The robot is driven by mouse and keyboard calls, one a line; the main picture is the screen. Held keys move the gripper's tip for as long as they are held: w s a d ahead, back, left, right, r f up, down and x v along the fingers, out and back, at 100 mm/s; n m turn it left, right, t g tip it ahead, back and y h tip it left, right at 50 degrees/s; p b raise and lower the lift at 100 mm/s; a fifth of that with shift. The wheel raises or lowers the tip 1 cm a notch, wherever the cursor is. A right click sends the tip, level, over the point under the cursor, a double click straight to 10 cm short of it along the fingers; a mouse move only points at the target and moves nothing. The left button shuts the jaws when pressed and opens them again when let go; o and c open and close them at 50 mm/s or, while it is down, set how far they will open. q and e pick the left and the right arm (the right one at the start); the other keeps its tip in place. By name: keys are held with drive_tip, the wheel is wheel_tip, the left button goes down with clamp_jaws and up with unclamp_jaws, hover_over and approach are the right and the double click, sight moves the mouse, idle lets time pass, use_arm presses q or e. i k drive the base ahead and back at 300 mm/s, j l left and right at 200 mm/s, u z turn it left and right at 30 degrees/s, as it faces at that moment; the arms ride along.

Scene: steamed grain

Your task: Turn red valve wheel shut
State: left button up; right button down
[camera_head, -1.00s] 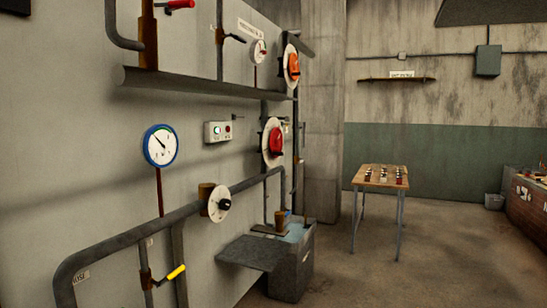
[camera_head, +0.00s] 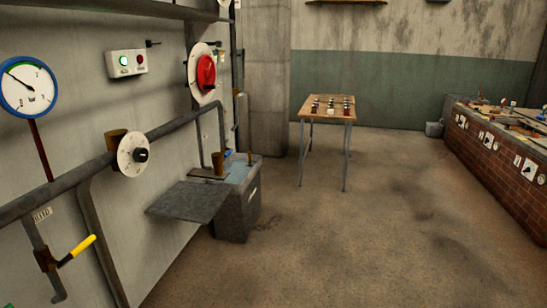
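The red valve wheel (camera_head: 206,73) is a red knob on a round white plate (camera_head: 193,72), mounted on the left wall above the grey box. I cannot tell from here whether it is open or shut. Neither of my grippers shows in the head view, and nothing is seen touching the wheel.
A blue-rimmed gauge (camera_head: 28,87), a black knob on a white dial (camera_head: 133,154) and a yellow-handled lever (camera_head: 78,250) line the left wall. A grey box (camera_head: 238,205) with a flat shelf (camera_head: 192,201) juts out below the wheel. A wooden table (camera_head: 330,106) stands behind. The floor (camera_head: 330,240) is clear.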

sight(206, 71)
drive_tip(key=i+z, duration=0.25)
drive_tip(key=i, duration=1.4)
